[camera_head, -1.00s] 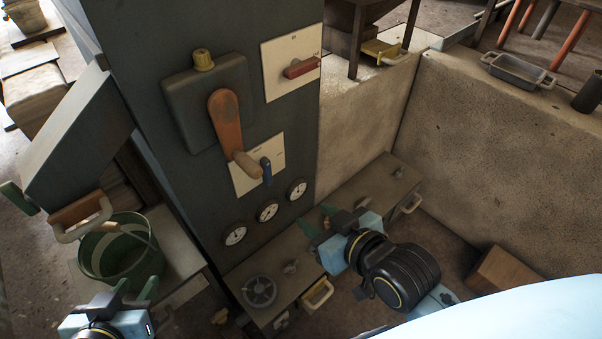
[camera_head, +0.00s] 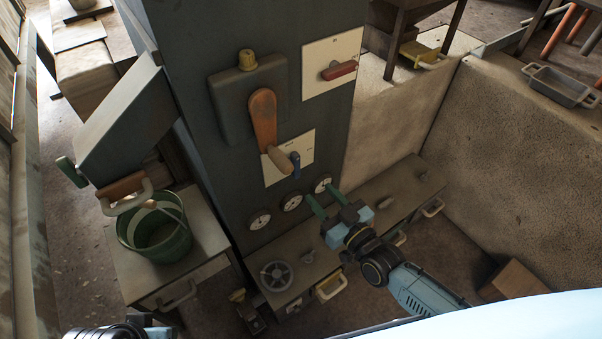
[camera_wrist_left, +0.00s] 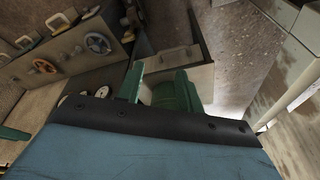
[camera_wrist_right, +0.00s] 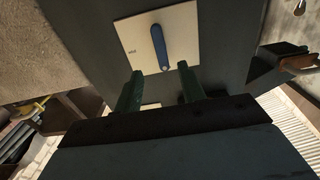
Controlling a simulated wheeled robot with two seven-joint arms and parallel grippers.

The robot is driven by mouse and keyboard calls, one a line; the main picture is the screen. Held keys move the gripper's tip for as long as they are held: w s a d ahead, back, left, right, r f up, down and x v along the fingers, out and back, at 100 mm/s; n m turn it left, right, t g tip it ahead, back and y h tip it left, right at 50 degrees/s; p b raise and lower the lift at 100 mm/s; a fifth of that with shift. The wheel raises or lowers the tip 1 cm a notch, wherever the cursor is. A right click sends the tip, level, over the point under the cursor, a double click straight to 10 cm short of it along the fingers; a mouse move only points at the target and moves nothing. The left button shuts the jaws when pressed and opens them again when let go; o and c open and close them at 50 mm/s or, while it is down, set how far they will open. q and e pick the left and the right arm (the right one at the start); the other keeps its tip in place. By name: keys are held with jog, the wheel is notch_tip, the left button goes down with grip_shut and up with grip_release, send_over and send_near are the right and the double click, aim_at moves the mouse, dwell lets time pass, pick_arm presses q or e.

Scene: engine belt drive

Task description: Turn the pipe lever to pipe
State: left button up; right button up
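A small blue lever (camera_head: 295,164) sits on a white plate (camera_head: 275,177) low on the dark cabinet, partly behind the large orange lever's handle. In the right wrist view the blue lever (camera_wrist_right: 159,47) lies on its plate (camera_wrist_right: 184,28), with small lettering at left too small to read. My right gripper (camera_head: 321,197) is open and empty below the plate, by the gauges; its two green fingers (camera_wrist_right: 158,76) point toward the blue lever without touching it. My left gripper (camera_wrist_left: 157,72) is open; it is mostly cut off at the head view's bottom left.
A red lever (camera_head: 339,70) on another white plate sits above right, and the orange lever (camera_head: 264,118) beside it on a box. Gauges (camera_head: 291,201) line the panel's bottom. A bench (camera_head: 345,217) with a handwheel (camera_head: 276,276) lies below. A green bucket (camera_head: 160,243) stands at left.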

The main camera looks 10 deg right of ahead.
aim_at(298, 169)
jog(key=b+x, duration=0.1)
jog(key=x, duration=0.3)
jog(key=shift+w+a, duration=0.15)
jog(key=shift+w, duration=0.2)
jog(key=b+x, duration=0.1)
jog(key=x, duration=0.3)
jog(key=shift+b, duration=0.3)
pick_arm(q)
jog(key=w+d+r+t+h, duration=0.1)
jog(key=w+d+r+t, duration=0.2)
jog(key=w+r+t, duration=0.2)
jog(key=shift+w+d+r+h, duration=0.4)
jog(key=shift+w+r, duration=0.35)
jog(key=shift+w, duration=0.2)
pick_arm(e)
jog(key=shift+w+a, duration=0.15)
jog(key=shift+w, duration=0.1)
jog(key=shift+c, duration=0.4)
grip_shut()
